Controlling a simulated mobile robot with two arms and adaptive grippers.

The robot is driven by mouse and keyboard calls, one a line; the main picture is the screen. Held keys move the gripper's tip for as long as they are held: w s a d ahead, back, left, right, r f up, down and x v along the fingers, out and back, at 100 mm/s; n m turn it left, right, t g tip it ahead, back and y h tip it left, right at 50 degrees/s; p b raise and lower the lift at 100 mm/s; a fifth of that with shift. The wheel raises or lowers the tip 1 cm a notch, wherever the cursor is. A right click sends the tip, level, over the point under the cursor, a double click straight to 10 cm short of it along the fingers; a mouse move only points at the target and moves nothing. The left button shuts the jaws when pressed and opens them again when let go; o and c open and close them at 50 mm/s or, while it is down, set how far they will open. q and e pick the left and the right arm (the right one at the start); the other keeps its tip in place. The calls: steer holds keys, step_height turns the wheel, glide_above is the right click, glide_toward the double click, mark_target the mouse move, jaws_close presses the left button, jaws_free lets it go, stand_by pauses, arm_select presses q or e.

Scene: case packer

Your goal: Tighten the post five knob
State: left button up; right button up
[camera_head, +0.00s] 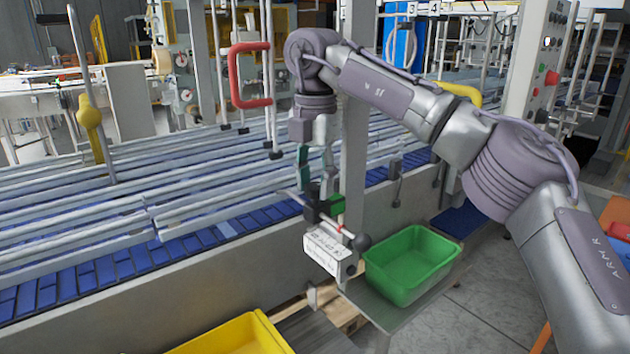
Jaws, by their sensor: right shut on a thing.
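My right gripper (317,183) reaches down from above at the side of the conveyor, its fingers on a small dark clamp fitting. A black knob (312,208) shows at the fingertips, with a green part (335,204) beside it; the fingers partly hide it. The gripper is shut on this knob. Below it a white label plate (325,250) carries small print that I cannot read, so I cannot tell the post's number. A thin rod with a black ball end (360,243) runs past the fitting. My left gripper is not in view.
A green bin (411,264) stands on a shelf just right of the fitting, and a yellow bin (232,336) is at the bottom. The conveyor (140,262) with its rails spans the left. A red handle (236,76) stands above the rails. A control panel (540,75) is at right.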

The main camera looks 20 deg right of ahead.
mark_target(315, 186)
steer(key=o, duration=1.1)
steer(key=shift+o, duration=0.2)
step_height(315, 186, up, 12)
